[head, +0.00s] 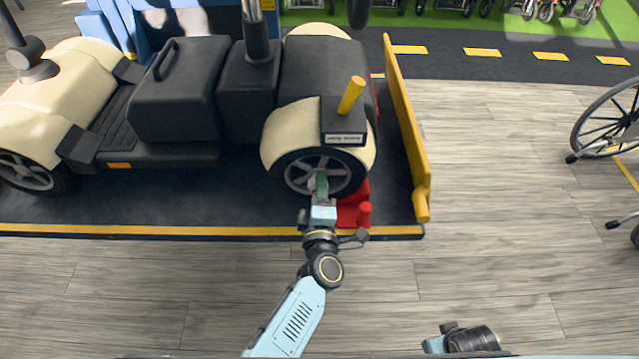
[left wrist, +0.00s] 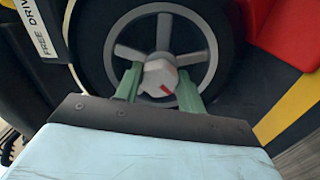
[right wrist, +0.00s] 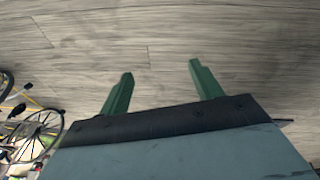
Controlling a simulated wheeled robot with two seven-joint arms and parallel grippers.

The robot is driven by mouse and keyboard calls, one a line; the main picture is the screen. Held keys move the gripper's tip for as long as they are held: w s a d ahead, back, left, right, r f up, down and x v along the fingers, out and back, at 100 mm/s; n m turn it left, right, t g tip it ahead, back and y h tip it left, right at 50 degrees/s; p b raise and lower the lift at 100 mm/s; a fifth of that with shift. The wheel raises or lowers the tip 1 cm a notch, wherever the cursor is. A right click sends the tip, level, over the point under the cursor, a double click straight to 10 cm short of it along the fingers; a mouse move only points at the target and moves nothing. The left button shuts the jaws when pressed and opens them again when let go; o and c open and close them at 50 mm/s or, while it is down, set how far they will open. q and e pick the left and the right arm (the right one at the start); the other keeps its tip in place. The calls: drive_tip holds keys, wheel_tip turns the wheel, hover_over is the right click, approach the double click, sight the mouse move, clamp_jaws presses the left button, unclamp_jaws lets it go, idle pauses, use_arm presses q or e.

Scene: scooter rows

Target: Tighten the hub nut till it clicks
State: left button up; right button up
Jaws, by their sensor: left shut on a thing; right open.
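The hub nut (left wrist: 160,77) is a pale grey hexagonal nut with a red mark, at the middle of the scooter's rear wheel (head: 324,172). In the left wrist view the wheel's grey spokes and black tyre surround it. My left gripper (head: 319,181) reaches the wheel from the front. Its green fingers (left wrist: 159,84) are shut on the nut, one on each side. In the head view the nut is mostly hidden by the gripper. My right gripper (right wrist: 158,75) is open and empty, above the bare wooden floor.
The cream and black scooter (head: 180,90) stands on a dark platform with a yellow edge (head: 150,230). A red block (head: 352,205) sits beside the wheel. A yellow barrier (head: 405,120) stands at the platform's right end. A wheelchair (head: 606,122) is at far right. The floor between is clear.

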use_arm(q)
drive_tip(key=shift+m+p, duration=0.95)
drive_tip(key=shift+m, duration=1.65)
use_arm(e)
drive_tip(key=s+f, duration=0.4)
drive_tip(key=shift+d+f, duration=0.4)
drive_tip(key=shift+s, duration=0.1)
use_arm(q)
drive_tip(key=o, duration=1)
